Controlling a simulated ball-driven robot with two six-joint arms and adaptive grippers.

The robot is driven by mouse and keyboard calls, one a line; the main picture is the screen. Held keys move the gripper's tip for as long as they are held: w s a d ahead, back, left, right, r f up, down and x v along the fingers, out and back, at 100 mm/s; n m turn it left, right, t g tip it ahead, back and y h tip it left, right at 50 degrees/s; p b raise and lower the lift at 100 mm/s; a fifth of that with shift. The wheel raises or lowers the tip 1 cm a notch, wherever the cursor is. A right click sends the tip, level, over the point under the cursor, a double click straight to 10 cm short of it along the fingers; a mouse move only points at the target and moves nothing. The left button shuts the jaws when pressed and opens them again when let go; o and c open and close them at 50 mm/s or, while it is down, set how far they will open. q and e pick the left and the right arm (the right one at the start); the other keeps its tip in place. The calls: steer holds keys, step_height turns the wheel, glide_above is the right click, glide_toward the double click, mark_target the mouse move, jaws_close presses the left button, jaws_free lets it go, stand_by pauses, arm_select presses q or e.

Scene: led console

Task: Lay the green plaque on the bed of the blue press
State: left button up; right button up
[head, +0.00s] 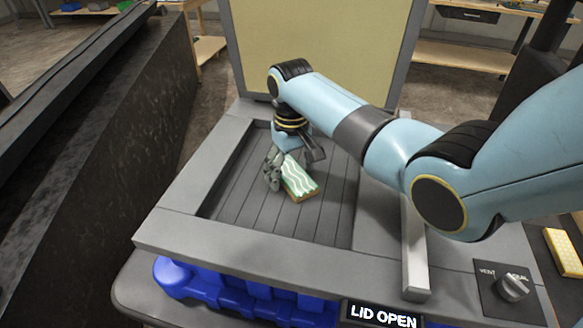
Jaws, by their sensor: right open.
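The green plaque (302,184), with white wavy lines and a brown edge, lies on the dark slatted bed (240,206) of the press, near the bed's middle. It looks flat, though its far end is partly hidden by my gripper. The press has a grey frame, with blue parts (225,292) showing below its front. My right gripper (291,170) is open at the far end of the plaque, with fingers on either side. I cannot tell whether they touch it. My left gripper is out of view.
The press lid (320,45) stands upright behind the bed. A display (383,316) at the front reads "LID OPEN". A knob (513,288) sits at the front right, with a yellow block (565,250) beyond it. The bed is clear left of the plaque.

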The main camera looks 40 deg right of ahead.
mark_target(292, 172)
step_height(292, 172, up, 12)
steer(key=shift+r, duration=0.15)
stand_by(0.3)
stand_by(0.4)
